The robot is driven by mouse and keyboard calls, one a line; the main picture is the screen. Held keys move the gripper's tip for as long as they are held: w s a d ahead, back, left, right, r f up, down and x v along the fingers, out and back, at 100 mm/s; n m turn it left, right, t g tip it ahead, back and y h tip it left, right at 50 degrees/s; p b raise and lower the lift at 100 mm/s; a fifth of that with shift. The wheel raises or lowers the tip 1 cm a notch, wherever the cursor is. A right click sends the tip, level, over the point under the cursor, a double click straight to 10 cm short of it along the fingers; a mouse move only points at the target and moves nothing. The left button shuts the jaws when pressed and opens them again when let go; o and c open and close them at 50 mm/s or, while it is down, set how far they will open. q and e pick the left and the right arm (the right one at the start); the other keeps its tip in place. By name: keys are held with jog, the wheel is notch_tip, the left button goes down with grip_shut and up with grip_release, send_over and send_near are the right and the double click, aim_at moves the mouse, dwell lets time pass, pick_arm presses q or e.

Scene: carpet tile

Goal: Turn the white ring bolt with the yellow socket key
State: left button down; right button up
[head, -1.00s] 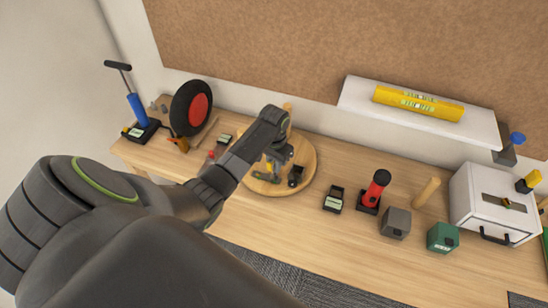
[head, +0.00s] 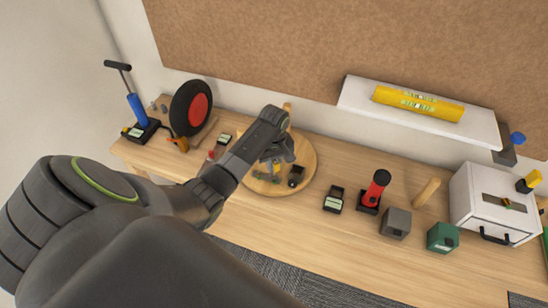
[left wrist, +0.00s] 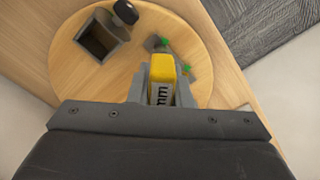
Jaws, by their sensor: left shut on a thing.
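My left gripper (head: 275,165) is over the round wooden board (head: 307,158) on the bench. In the left wrist view the left gripper (left wrist: 161,92) is shut on the yellow socket key (left wrist: 163,68), which has a pale label with dark lettering between the fingers. The key's lower end is hidden from that camera. I cannot make out the white ring bolt in either view; the key and gripper may cover it. My right gripper is not in view.
On the board are a grey open box (left wrist: 98,40) with a black knob and a grey plate with green bits (left wrist: 186,68). A red-handled tool (head: 377,187), a grey block (head: 396,223) and a green block (head: 442,237) stand to the right. A wheel (head: 192,108) is left.

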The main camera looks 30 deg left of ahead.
pick_arm(q)
jog(key=shift+n, duration=0.4)
jog(key=shift+m, duration=0.3)
jog(key=shift+r+m, duration=0.2)
jog(key=shift+m, duration=0.1)
jog(key=shift+r, duration=2.1)
jog(key=shift+a, duration=0.1)
